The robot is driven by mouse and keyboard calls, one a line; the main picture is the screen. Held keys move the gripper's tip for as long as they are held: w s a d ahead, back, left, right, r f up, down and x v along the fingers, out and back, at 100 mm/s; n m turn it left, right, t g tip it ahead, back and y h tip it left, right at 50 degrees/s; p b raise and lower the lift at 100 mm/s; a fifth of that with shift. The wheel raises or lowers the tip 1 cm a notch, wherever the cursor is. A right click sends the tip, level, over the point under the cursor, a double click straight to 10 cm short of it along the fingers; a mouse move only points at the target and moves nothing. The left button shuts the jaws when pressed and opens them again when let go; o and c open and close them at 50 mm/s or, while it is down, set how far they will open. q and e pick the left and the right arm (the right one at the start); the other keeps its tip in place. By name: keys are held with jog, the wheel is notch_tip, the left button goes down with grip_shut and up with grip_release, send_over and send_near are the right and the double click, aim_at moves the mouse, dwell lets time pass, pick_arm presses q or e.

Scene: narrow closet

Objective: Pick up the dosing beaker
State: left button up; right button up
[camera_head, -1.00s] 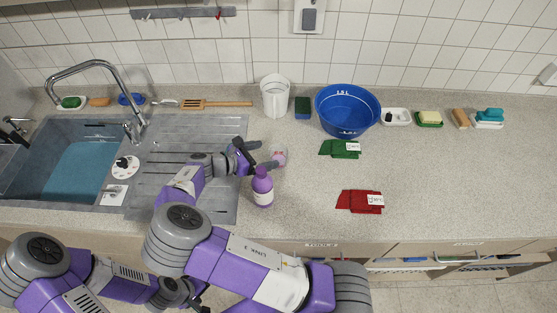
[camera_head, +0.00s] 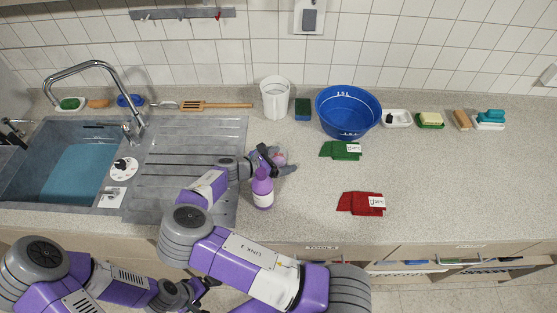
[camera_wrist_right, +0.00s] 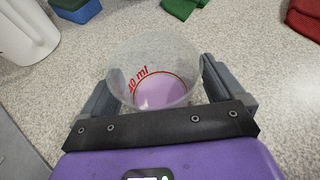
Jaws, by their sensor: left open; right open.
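The dosing beaker (camera_head: 279,157) is a small clear cup on the counter. In the right wrist view the beaker (camera_wrist_right: 160,92) shows a red "40 ml" mark and a pink-purple area inside at the bottom. My right gripper (camera_head: 282,162) is open, with one finger on each side of the beaker. In the right wrist view the right gripper (camera_wrist_right: 158,88) has its left finger close to the beaker wall and its right finger near the other side; contact cannot be told. My left gripper (camera_head: 206,291) is open and empty, low in front of the counter.
A purple bottle (camera_head: 262,191) stands just in front of the right gripper. A white jug (camera_head: 275,98), a blue-green sponge (camera_head: 302,109) and a blue tub (camera_head: 347,110) stand behind. Green cloth (camera_head: 340,150) and red cloth (camera_head: 360,203) lie to the right. The sink (camera_head: 40,140) is at left.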

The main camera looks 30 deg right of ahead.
jog(key=c, duration=1)
jog(key=shift+r, duration=0.15)
jog(key=shift+c, duration=0.2)
